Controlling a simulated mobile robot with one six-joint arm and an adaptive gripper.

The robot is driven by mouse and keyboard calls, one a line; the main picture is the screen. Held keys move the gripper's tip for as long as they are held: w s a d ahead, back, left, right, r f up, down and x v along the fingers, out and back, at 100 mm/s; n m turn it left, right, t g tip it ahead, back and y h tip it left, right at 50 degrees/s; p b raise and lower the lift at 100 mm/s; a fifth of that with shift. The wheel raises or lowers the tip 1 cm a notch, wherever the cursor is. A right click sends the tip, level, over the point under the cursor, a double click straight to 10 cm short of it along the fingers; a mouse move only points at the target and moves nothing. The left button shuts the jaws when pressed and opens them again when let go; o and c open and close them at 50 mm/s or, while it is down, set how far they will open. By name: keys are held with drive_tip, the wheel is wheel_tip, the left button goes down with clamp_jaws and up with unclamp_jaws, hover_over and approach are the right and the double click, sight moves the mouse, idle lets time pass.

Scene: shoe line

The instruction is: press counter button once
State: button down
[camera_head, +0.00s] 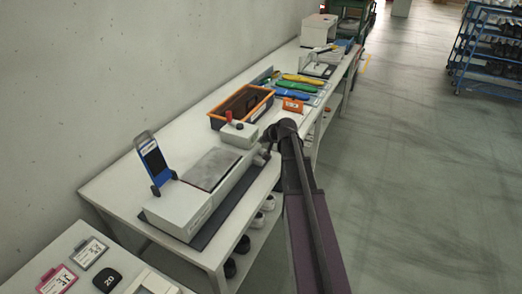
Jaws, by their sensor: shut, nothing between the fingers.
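A small white box (241,136) stands on the long white table, with a red knob (228,116) at its back left and a small dark round part (239,126) on top. I cannot tell for certain which of these is the counter button. My gripper (261,158) is shut and empty, small in view, at the front right of the box. It is near the table's front edge, and I cannot tell whether it touches anything. My arm comes up from the bottom and partly hides this edge.
Shoes sit on the shelf below. A nearer table (50,249) holds a black "20" tag (107,280).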

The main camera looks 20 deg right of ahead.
drive_tip(key=shift+r+p, duration=0.65)
drive_tip(key=shift+r, duration=0.3)
drive_tip(key=shift+f, duration=0.1)
